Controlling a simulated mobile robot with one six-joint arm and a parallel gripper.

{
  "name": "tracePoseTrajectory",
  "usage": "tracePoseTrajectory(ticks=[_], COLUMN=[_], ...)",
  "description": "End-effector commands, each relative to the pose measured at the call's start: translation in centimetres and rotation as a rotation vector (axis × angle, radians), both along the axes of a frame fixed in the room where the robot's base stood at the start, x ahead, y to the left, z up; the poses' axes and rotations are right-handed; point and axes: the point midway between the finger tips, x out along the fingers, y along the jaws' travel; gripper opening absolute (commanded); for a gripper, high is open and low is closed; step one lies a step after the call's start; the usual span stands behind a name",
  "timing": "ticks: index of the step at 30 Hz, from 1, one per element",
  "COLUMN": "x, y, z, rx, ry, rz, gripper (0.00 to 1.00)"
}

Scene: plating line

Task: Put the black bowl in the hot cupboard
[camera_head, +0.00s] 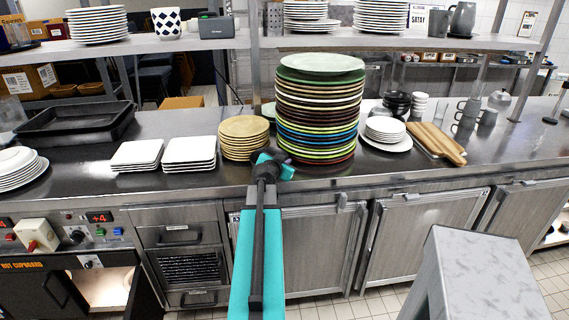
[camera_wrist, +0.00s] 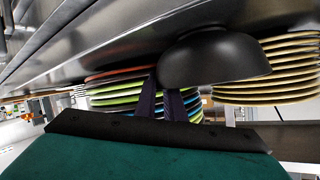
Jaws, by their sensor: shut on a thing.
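The black bowl (camera_wrist: 215,58) shows in the wrist view, its rim at my fingertips, in front of the plate stacks. My gripper (camera_wrist: 165,92) is shut on the bowl's rim. In the head view my gripper (camera_head: 280,158) is over the counter, at the front of the tall plate stack; I cannot make out the held bowl there. The hot cupboard (camera_head: 22,265) is at the lower left, under the counter. Its lit opening (camera_head: 105,287) shows, with a dark door panel (camera_head: 62,297) beside it.
A tall stack of coloured plates (camera_head: 318,110) and a tan plate stack (camera_head: 243,138) stand close to my gripper. White square plates (camera_head: 189,152), dark trays (camera_head: 75,125) and black bowls (camera_head: 397,102) are on the counter (camera_head: 95,183). A grey marbled block (camera_head: 480,270) stands at the lower right.

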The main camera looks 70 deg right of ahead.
Motion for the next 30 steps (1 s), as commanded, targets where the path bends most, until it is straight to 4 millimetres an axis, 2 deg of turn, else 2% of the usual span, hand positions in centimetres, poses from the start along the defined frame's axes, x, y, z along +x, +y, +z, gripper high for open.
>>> tracePoseTrajectory(ticks=[4,5,8,23,30], x=[0.0,0.0,0.0,0.0,0.0], y=[0.0,0.0,0.0,0.0,1.7], z=[-0.2,-0.2,-0.2,0.2,0.6], rx=[-0.001,0.0,0.0,0.0,-0.002], ry=[-0.001,0.0,0.0,0.0,-0.001], rz=[0.0,0.0,0.0,0.0,0.001], gripper=[0.0,0.11,0.28,0.28,0.28])
